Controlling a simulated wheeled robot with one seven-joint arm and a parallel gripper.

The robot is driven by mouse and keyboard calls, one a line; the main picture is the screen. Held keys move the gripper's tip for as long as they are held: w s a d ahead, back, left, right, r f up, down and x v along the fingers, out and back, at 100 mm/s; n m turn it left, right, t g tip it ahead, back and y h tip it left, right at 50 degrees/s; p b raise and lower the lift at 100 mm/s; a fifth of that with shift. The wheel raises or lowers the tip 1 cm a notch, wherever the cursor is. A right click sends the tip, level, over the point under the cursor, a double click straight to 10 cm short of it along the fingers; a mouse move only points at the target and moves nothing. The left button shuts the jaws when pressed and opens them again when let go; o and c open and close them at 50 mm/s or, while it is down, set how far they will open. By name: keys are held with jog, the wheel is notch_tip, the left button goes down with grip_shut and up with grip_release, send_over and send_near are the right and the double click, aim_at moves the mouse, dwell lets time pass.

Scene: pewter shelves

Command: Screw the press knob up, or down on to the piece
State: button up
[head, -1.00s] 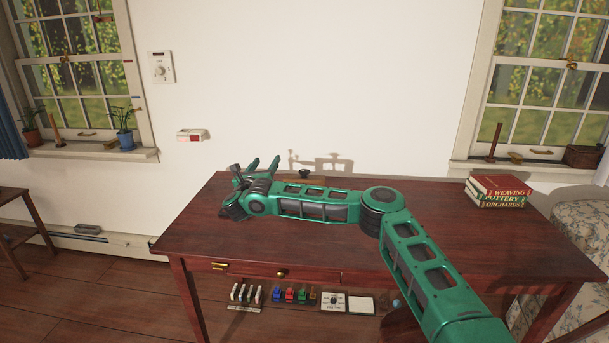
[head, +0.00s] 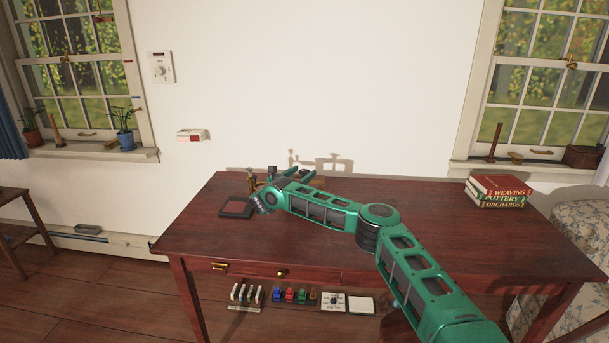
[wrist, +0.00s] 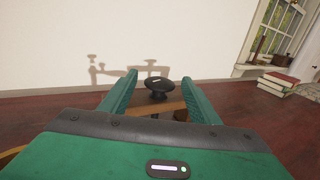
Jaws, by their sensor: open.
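The black press knob (wrist: 157,83) shows in the wrist view as a round, dished top on a short stem above a wooden bar (wrist: 172,106). My gripper (wrist: 158,76) is open, with its two green fingers on either side of the knob and a gap on each side. In the head view my gripper (head: 301,174) is over the back of the desk and largely covers the press. The piece under the press cannot be made out, and the knob's height above it is hidden.
The dark red desk (head: 420,225) is mostly clear. A dark square plate (head: 236,208) and a small wooden upright (head: 251,183) are left of my gripper. Stacked books (head: 499,190) lie at the right. The white wall is close behind the desk.

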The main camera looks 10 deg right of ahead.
jog(key=shift+x, duration=1.05)
jog(key=c, duration=1.1)
jog(key=shift+o, duration=0.2)
jog(key=shift+d, duration=0.2)
jog(key=shift+a+r, duration=0.1)
jog(key=shift+w+t+y, duration=0.1)
jog(key=shift+t+y, duration=0.2)
